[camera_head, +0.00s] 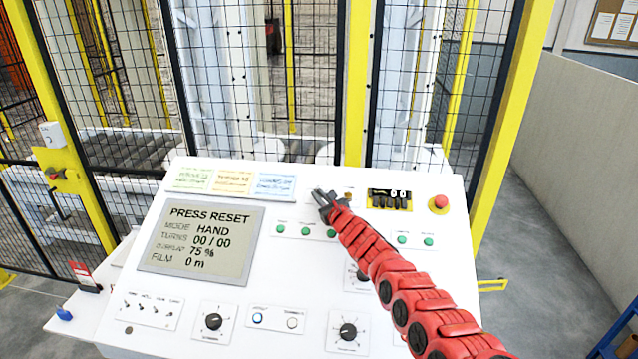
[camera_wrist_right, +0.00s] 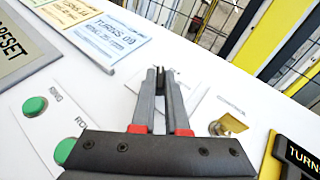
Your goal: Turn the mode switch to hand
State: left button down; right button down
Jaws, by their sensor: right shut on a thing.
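My right gripper (camera_head: 321,195) reaches over the upper middle of the white control panel (camera_head: 335,260). In the right wrist view its two fingers (camera_wrist_right: 161,75) are close together over a small white plate (camera_wrist_right: 203,97) and are shut on a small knob, taken to be the mode switch. The knob is almost wholly hidden by the fingers. The display (camera_head: 202,240) reads PRESS RESET, MODE HAND, TURNS 00/00, OVERLAP 75 %, FILM 0 m. My left gripper is not in view.
A brass key switch (camera_wrist_right: 228,125) sits just right of the gripper. Green buttons (camera_wrist_right: 35,106) lie to the left. A turns counter (camera_head: 390,200) and a red emergency stop (camera_head: 438,204) stand further right. A yellow-framed mesh fence (camera_head: 270,80) rises behind the panel.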

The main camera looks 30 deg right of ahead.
jog(key=shift+d+n+g+y+p, duration=0.1)
jog(key=shift+n+g+y+p, duration=0.2)
jog(key=shift+n+y+p, duration=0.75)
jog(key=c, duration=1)
grip_release()
jog(key=shift+o, duration=0.4)
jog(key=shift+w+f, duration=0.1)
jog(key=shift+w, duration=0.05)
